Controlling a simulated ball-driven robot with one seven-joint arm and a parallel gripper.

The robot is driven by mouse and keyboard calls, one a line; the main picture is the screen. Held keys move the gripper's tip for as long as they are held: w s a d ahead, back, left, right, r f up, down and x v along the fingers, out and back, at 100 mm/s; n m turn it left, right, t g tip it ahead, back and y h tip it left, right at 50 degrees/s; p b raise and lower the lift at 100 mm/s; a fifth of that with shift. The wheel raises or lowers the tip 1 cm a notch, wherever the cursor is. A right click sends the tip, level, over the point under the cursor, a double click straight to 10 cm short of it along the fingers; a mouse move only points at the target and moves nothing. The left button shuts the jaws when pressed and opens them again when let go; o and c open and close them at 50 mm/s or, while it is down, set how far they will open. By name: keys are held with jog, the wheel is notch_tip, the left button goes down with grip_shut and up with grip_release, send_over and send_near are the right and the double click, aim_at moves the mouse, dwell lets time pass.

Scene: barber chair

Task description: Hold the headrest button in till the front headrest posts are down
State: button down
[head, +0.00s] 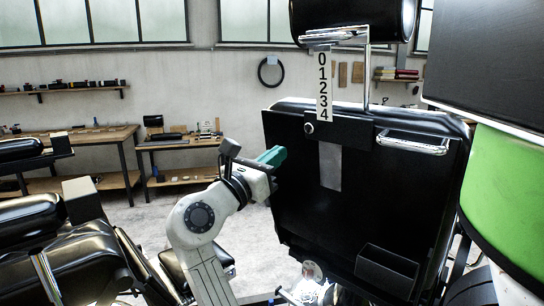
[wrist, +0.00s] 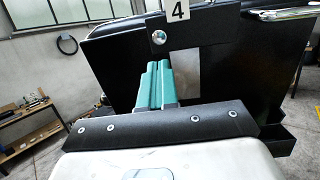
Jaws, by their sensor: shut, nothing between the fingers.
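The black headrest (head: 355,20) is raised above the black chair back (head: 400,180), with a gap between them. A chrome headrest post (head: 367,75) shows in that gap; a second post is not clearly visible, perhaps behind the number strip. The white strip (head: 323,85) reads 0 to 4 from top to bottom. The round silver headrest button (head: 309,128) sits on a black plate left of the strip's lower end; it also shows in the wrist view (wrist: 159,38). My gripper (head: 280,153), with teal fingers, is shut and empty, below and left of the button and apart from it.
A chrome bar (head: 412,143) juts from the chair back's upper right, and an open black box (head: 387,270) is low on it. A green cylinder (head: 508,190) stands at right. Other black chairs (head: 75,255) are at left. Workbenches (head: 80,140) line the wall.

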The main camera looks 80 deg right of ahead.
aim_at(309, 129)
jog(key=p+x, duration=0.2)
jog(key=x, duration=0.8)
jog(key=shift+d, duration=0.1)
jog(key=shift+r, duration=0.1)
